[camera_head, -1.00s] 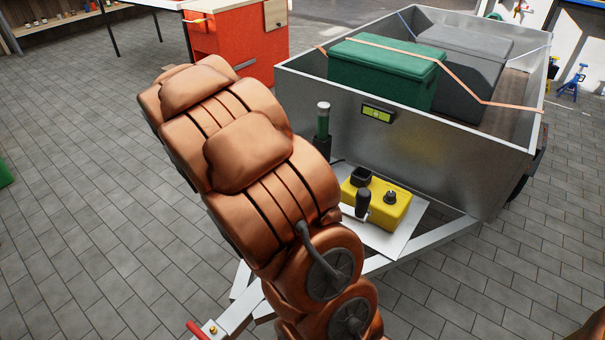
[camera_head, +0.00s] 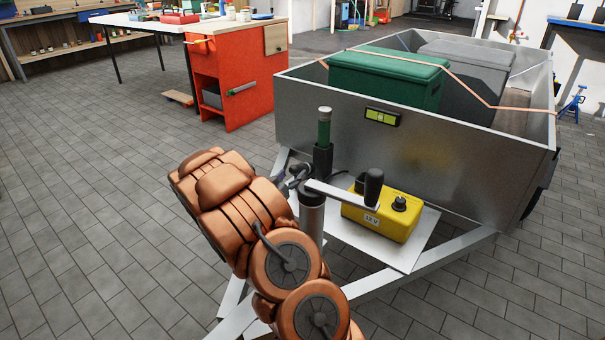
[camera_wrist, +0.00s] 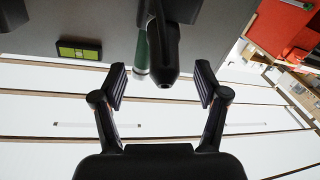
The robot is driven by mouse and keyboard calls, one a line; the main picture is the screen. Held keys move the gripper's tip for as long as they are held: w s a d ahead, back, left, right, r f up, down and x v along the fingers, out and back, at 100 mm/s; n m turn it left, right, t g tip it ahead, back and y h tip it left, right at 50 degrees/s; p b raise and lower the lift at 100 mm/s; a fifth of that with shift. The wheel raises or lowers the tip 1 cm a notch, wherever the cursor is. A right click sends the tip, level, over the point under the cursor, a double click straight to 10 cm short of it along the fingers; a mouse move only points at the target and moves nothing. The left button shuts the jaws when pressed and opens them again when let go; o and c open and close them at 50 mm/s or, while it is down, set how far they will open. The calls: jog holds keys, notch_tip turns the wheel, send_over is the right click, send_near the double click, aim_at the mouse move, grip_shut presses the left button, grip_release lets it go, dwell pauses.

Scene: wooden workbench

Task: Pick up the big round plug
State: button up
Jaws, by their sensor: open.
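No plug shows clearly enough for me to name it with certainty. In the wrist view a black round-ended piece (camera_wrist: 165,55) lies ahead of my gripper (camera_wrist: 160,80), framed between its spread fingers. I cannot tell whether it is the plug or whether the fingers reach around it. Nothing is visibly gripped. In the head view, small dark grey parts (camera_head: 293,178) show beside my arm, left of a green cylinder in a black holder (camera_head: 323,160). I cannot tell whether they are the plug or my gripper. My arm hides the area to their left.
A yellow 12 V box (camera_head: 385,217) with a round black knob (camera_head: 399,203) sits on the trailer's drawbar plate. A crank with a black handle (camera_head: 373,188) stands close in front. The metal trailer wall (camera_head: 440,150) rises behind.

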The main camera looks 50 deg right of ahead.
aim_at(301, 164)
jog(key=shift+b+x, duration=0.3)
jog(key=shift+x, duration=0.7)
jog(key=shift+w+d+f+b, duration=0.15)
jog(key=shift+d+b, duration=0.15)
jog(key=shift+d, duration=0.15)
jog(key=shift+b+x, duration=1)
jog(key=shift+x, duration=1.05)
jog(key=shift+w+f, duration=0.15)
jog(key=shift+f, duration=0.05)
grip_shut()
jog(key=shift+r+p, duration=1.1)
jog(key=shift+r, duration=0.75)
jog(key=shift+a+r, duration=0.2)
jog(key=shift+a, duration=0.05)
jog(key=s+a+r+p, duration=0.1)
jog(key=s+a+p, duration=0.3)
jog(key=s+a, duration=0.6)
jog(key=shift+v, duration=0.8)
